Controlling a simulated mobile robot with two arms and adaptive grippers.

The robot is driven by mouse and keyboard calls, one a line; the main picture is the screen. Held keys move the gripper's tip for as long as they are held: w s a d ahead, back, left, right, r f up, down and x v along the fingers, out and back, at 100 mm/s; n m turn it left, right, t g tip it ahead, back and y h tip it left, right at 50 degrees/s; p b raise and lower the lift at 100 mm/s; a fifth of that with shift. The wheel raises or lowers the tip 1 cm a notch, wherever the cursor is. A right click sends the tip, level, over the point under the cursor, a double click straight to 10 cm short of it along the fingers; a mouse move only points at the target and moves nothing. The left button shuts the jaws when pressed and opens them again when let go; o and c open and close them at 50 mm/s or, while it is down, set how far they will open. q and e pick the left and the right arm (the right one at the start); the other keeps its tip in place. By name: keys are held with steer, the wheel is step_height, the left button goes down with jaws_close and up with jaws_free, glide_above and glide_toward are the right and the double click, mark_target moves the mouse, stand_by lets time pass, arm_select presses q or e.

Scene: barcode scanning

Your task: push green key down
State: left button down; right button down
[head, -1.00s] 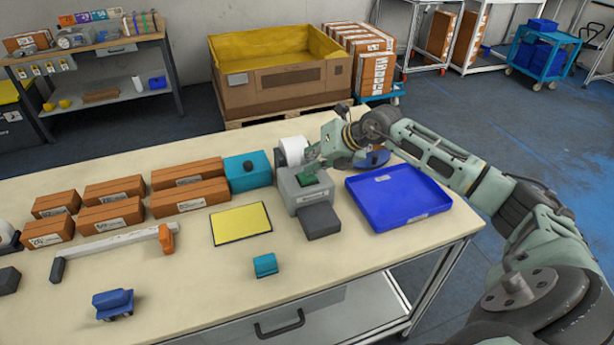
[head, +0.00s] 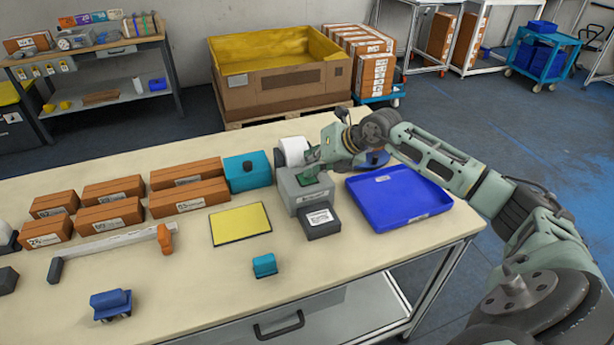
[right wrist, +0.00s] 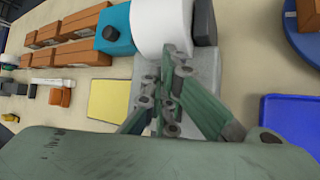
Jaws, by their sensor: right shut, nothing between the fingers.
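The grey label printer (head: 290,192) stands on the table left of the blue tray, with a white paper roll (head: 295,150) behind it. The green key (head: 312,174) is on its top, mostly hidden by my right gripper (head: 309,172). The right gripper is shut, with its fingertips down at the key; I cannot tell how far the key is pressed. A white printed label (head: 318,217) lies on the dark block at the printer's front. In the right wrist view the shut fingers (right wrist: 160,125) are over the printer, beside the white roll (right wrist: 160,25). My left gripper is not in view.
A blue tray (head: 412,212) is right of the printer. A teal box (head: 248,178), several orange-brown boxes (head: 190,197) and a yellow pad (head: 228,229) are to the left. A teal holder (head: 264,265) and a blue holder (head: 108,307) stand near the front edge.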

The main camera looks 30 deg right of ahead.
steer(key=shift+r+p, duration=0.7)
steer(key=shift+r, duration=0.35)
step_height(320, 180, up, 5)
steer(key=p, duration=0.3)
